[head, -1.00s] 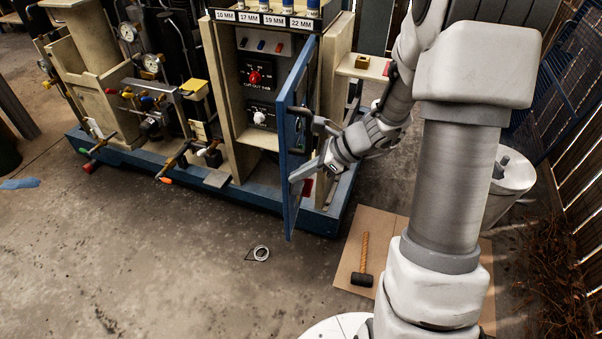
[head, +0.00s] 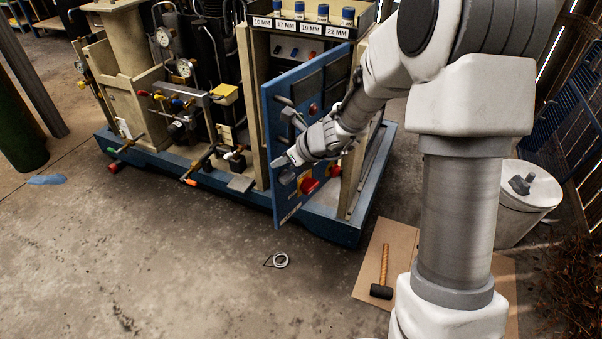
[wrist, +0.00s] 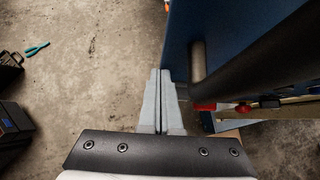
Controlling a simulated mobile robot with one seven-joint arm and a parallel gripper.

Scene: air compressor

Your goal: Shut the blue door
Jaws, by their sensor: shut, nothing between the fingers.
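The blue door (head: 281,115) is partly open on the compressor cabinet. Its free edge stands out to the front left, with its outer face toward me. It also fills the upper right of the wrist view (wrist: 222,35), where a bar-like handle (wrist: 198,60) shows on it. My gripper (head: 284,166) lies in front of the outer face, near the free edge. In the wrist view its fingers (wrist: 160,73) are together and empty, just beside the door. I cannot tell if they touch it. My arm hides part of the door.
The cabinet's control panel (head: 290,48) shows above the door. Gauges and valves (head: 185,68) stand to the left on the blue base (head: 230,198). A hammer (head: 382,275) lies on cardboard at the right, and a wire ring (head: 280,260) on the floor.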

